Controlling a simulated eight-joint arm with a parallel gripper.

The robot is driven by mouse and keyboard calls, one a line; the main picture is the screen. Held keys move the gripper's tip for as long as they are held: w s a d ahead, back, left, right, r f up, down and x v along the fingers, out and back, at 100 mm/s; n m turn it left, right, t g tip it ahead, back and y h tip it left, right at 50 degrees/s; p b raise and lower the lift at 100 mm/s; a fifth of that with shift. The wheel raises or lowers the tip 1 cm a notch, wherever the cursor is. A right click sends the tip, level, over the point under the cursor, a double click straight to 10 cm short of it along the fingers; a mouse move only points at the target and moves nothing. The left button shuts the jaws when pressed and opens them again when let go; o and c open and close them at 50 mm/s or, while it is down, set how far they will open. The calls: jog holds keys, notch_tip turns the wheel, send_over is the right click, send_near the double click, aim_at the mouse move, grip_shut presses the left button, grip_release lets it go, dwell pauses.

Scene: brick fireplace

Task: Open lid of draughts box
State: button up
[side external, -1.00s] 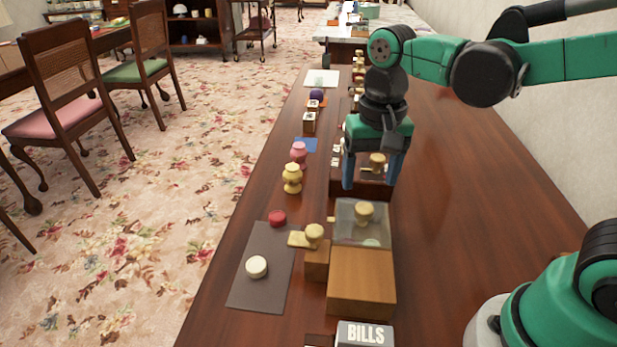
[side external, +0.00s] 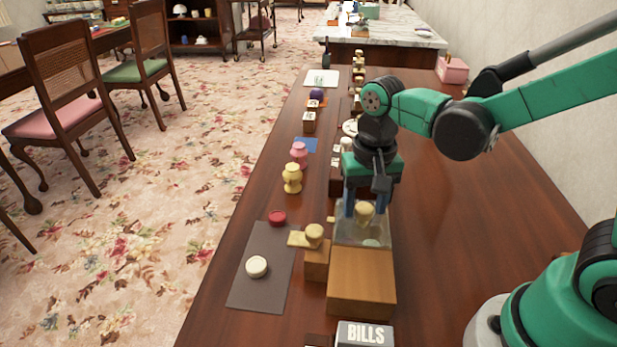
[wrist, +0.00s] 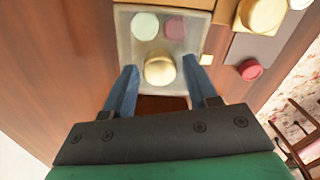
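The draughts box (side external: 361,283) is a wooden box on the long table, with a see-through lid (side external: 378,233) over its far part. A pale round knob (side external: 364,214) stands on the lid. In the wrist view the knob (wrist: 160,69) lies between my fingertips, with a pale green disc (wrist: 145,26) and a pinkish disc (wrist: 174,27) under the lid. My gripper (side external: 366,212) points down over the lid, its blue fingers apart on either side of the knob. In the wrist view my gripper (wrist: 160,73) is open, with gaps beside the knob.
Left of the box are a wooden block with a knob (side external: 314,236), a dark mat (side external: 262,268) with a white draught (side external: 256,267), and a red draught (side external: 277,218). Yellow (side external: 292,178) and pink (side external: 299,153) pieces stand farther back. A BILLS box (side external: 364,334) is in front. The table's right side is clear.

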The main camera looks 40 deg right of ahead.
grip_shut()
jog(key=shift+a, duration=0.1)
dwell(1.1)
